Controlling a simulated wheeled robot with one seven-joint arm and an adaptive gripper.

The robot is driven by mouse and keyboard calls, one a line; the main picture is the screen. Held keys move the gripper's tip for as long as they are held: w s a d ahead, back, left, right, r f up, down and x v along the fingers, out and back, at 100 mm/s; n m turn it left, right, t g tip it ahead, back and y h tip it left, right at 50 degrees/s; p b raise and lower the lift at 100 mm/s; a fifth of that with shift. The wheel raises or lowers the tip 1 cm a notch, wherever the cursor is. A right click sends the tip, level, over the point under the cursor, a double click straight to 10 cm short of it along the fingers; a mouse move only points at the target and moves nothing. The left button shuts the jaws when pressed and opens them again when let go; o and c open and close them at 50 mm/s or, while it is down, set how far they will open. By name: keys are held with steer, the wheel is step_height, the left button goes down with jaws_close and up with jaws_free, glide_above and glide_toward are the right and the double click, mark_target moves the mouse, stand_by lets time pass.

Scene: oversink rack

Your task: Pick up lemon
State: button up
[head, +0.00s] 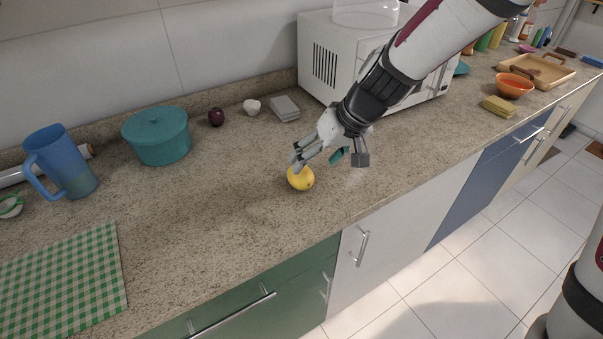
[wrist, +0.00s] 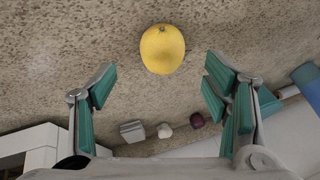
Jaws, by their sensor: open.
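A yellow lemon (head: 300,179) lies on the speckled stone counter in the head view, near the counter's middle. In the wrist view the lemon (wrist: 162,49) sits at the top centre, beyond the fingertips and about midway between them sideways. My gripper (head: 322,154) is just above and behind the lemon in the head view, partly overlapping its top edge. In the wrist view my gripper (wrist: 158,82) is open with its teal pads wide apart and nothing between them. I cannot tell the exact height of the fingertips above the counter.
A white microwave (head: 340,65) stands behind my arm. A teal pot (head: 157,135), blue pitcher (head: 62,163), purple onion-like item (head: 216,117), white item (head: 252,107) and grey block (head: 285,108) stand behind and left. A green checked cloth (head: 65,285) lies front left. Counter around the lemon is clear.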

mark_target(306, 171)
steer(key=shift+s+x, duration=0.2)
steer(key=shift+x, duration=3.2)
steer(key=shift+a, duration=0.15)
steer(key=shift+c, duration=0.4)
steer(key=c, duration=1.2)
